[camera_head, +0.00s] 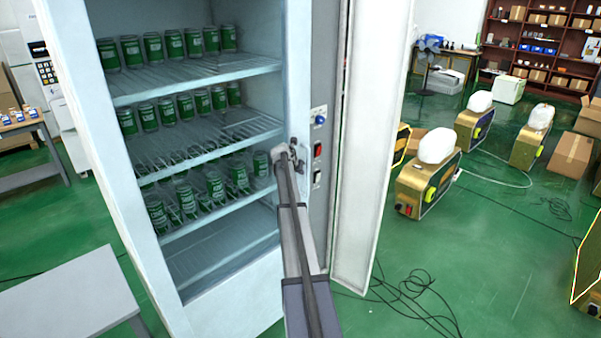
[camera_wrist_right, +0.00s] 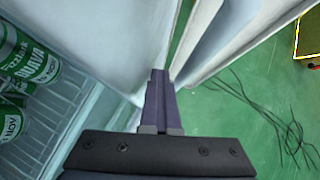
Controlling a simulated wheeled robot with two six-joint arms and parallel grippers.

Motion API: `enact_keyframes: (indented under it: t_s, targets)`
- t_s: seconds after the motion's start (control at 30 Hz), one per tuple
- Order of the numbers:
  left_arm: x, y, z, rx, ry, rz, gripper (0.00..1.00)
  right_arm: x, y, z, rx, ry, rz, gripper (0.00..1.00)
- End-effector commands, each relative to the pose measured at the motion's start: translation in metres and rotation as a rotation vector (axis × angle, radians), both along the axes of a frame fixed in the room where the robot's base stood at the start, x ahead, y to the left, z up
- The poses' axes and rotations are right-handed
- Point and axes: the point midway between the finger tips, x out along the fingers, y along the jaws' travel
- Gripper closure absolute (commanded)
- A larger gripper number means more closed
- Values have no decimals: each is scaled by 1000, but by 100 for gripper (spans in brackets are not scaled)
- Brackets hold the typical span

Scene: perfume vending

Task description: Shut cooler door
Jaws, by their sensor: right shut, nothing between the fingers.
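The white cooler (camera_head: 235,310) stands open, with its door (camera_head: 363,150) swung out to the right. In the right wrist view the door (camera_wrist_right: 245,35) shows to the right of the fingers, with a thin strip of green floor between it and the cooler's frame. My right arm reaches up from the bottom of the head view. My right gripper (camera_head: 289,153) is at the cooler's right front edge, beside the switch panel. In the wrist view its fingers (camera_wrist_right: 159,78) are shut and empty, pointing along the frame. I cannot tell whether they touch it. My left gripper is out of view.
Green cans (camera_head: 190,103) stand in rows on the cooler's wire shelves; the lowest shelf is empty. A grey table (camera_head: 70,300) is at the lower left. Black cables (camera_head: 410,290) lie on the floor right of the door. Gold machines (camera_head: 425,185) stand further right.

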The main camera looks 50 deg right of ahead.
Motion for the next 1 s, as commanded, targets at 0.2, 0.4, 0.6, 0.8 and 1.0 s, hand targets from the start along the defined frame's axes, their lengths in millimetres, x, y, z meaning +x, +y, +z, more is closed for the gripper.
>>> enact_keyframes:
  t_s: [0.2,0.4,0.6,0.8,1.0]
  targets:
    - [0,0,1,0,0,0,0,11,-1,3,-11,-13,13,100]
    - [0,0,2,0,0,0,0,13,0,4,-10,-13,15,100]
    - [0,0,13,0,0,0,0,10,9,15,-8,-12,15,100]
    - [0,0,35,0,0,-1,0,0,29,36,-5,-10,13,100]
    - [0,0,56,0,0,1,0,-13,48,56,-1,-3,4,100]
